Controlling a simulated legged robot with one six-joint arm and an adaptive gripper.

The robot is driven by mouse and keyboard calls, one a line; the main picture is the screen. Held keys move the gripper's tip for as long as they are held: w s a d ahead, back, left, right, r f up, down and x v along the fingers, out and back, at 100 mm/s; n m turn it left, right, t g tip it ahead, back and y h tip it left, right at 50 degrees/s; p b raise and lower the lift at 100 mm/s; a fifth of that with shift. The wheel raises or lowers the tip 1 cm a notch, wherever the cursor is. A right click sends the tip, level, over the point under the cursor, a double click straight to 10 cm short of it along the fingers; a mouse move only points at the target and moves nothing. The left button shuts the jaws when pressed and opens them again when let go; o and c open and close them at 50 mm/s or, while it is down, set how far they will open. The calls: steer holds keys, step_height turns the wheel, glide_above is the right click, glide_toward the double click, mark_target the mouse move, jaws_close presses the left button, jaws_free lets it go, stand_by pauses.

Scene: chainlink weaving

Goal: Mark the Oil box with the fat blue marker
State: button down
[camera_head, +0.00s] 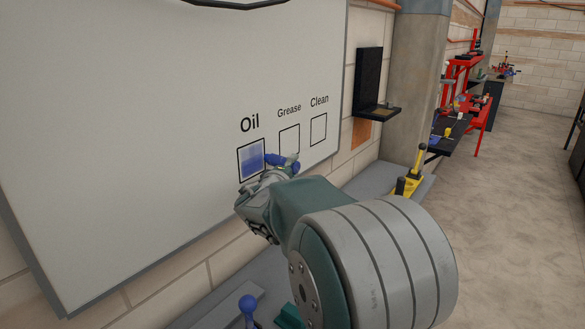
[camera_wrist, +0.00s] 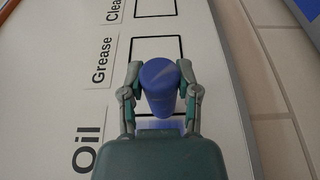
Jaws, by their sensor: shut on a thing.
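The whiteboard (camera_head: 150,120) carries the labels Oil, Grease and Clean, each above a square box. The Oil box (camera_head: 251,160) has a blue fill of ink over much of its inside. My gripper (camera_wrist: 158,75) is shut on the blue marker (camera_wrist: 159,88), with one finger on each side of it in the wrist view. In the head view the marker (camera_head: 283,160) shows just right of the Oil box, in front of the lower Grease box (camera_head: 289,140). The marker's tip is hidden, so I cannot tell whether it touches the board.
The Clean box (camera_head: 318,130) is bare. A grey ledge (camera_head: 360,184) below the board holds a yellow tool (camera_head: 412,178). A blue-knobbed thing (camera_head: 248,305) stands near the bottom. A black bracket (camera_head: 372,90) hangs on the wall. Floor at right is clear.

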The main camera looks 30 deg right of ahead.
steer(key=shift+a, duration=0.1)
steer(key=s+a, duration=0.3)
steer(key=a, duration=0.6)
steer(key=shift+s+a, duration=0.2)
steer(key=shift+a, duration=0.05)
stand_by(1.5)
steer(key=shift+w+d+r, duration=0.3)
steer(key=shift+w+d, duration=0.25)
steer(key=shift+d, duration=1.05)
steer(key=shift+w+d+r, duration=0.35)
steer(key=shift+w+d, duration=0.25)
steer(key=shift+d, duration=1.05)
steer(key=shift+w+d+r, duration=0.3)
steer(key=shift+w+d, duration=0.25)
steer(key=shift+d, duration=1.05)
steer(key=s+a, duration=0.2)
steer(key=a, duration=0.5)
steer(key=shift+s, duration=0.2)
